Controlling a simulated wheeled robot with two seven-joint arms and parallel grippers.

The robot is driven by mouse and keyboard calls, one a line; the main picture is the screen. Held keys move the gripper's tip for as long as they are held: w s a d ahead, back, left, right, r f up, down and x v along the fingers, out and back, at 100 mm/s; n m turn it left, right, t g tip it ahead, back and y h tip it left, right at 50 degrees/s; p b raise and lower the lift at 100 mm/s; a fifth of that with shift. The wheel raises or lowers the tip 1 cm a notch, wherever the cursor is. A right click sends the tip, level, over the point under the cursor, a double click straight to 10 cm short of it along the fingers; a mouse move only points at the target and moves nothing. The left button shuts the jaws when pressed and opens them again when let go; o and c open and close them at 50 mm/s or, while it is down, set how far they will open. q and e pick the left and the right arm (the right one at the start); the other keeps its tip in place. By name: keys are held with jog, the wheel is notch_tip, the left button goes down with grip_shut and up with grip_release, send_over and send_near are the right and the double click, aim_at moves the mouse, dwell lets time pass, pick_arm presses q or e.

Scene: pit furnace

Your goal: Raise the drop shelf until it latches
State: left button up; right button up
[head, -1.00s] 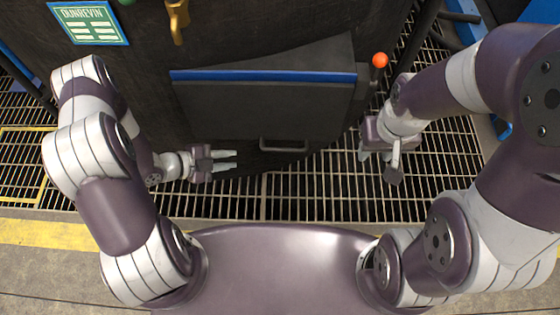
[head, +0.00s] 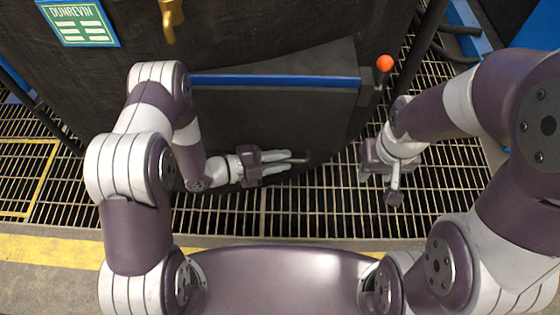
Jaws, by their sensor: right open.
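The drop shelf (head: 275,110) is a dark panel with a blue strip along its top edge, hanging down against the dark furnace front. Its grey handle (head: 304,158) is near the panel's lower edge, mostly covered by my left gripper. My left gripper (head: 286,160) is at the handle, fingers pointing right and a little apart, with the bar seeming to lie between them. Whether the fingers touch it is not clear. My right gripper (head: 369,173) is open and empty, right of the panel's lower right corner. Any latch is not clearly visible.
A lever with an orange knob (head: 384,63) stands at the panel's right. A brass-coloured handle (head: 171,18) and a green sign (head: 78,24) are on the furnace front above left. Open metal grating (head: 310,210) lies below, with a yellow floor stripe (head: 50,249) in front.

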pick_arm(q)
jog(key=shift+d, duration=0.1)
grip_shut()
jog(key=shift+s+r+p, duration=0.3)
jog(key=shift+s+p, duration=0.05)
jog(key=shift+p, duration=0.3)
jog(key=s+r+n+g+y+p, duration=0.1)
jog(key=s+r+n+g+p, duration=0.65)
jog(key=s+r+p, duration=1.4)
jog(key=w+r+n+p, duration=0.4)
jog(key=w+r+p, duration=0.1)
jog(key=p, duration=0.7)
jog(key=shift+w+r+g, duration=0.1)
jog(key=shift+w+g, duration=0.05)
jog(key=shift+g, duration=0.1)
